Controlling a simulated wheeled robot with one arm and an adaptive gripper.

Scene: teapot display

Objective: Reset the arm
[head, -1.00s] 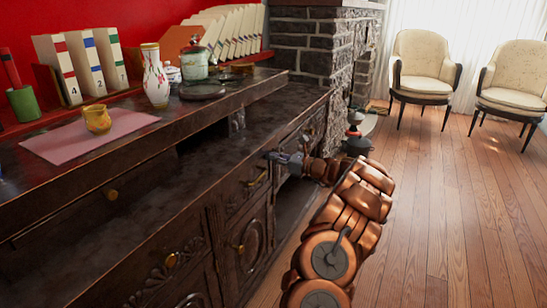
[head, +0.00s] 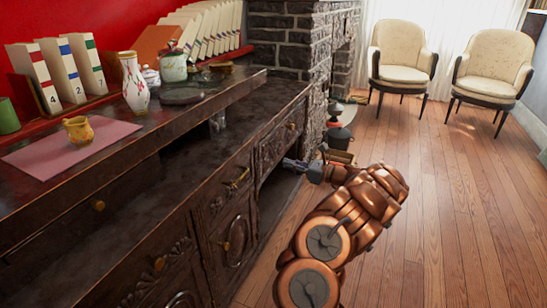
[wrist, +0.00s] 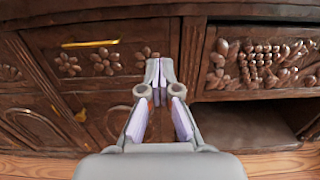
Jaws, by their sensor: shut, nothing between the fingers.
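My gripper (head: 290,164) is at the end of my copper-coloured arm, in front of the dark wooden sideboard (head: 120,225). In the wrist view my gripper (wrist: 160,66) points at the sideboard's front, with its fingertips together and nothing held between them. A carved drawer with a brass handle (wrist: 90,43) lies to its left there, and a carved panel (wrist: 262,60) to its right. How far the fingertips are from the wood I cannot tell.
On the sideboard are a yellow cup (head: 78,131) on a pink mat (head: 40,160), a painted vase (head: 133,83), a lidded green jar (head: 173,66) and numbered books (head: 57,70). Two cream chairs (head: 401,55) stand far back. The wooden floor (head: 440,200) at right is open.

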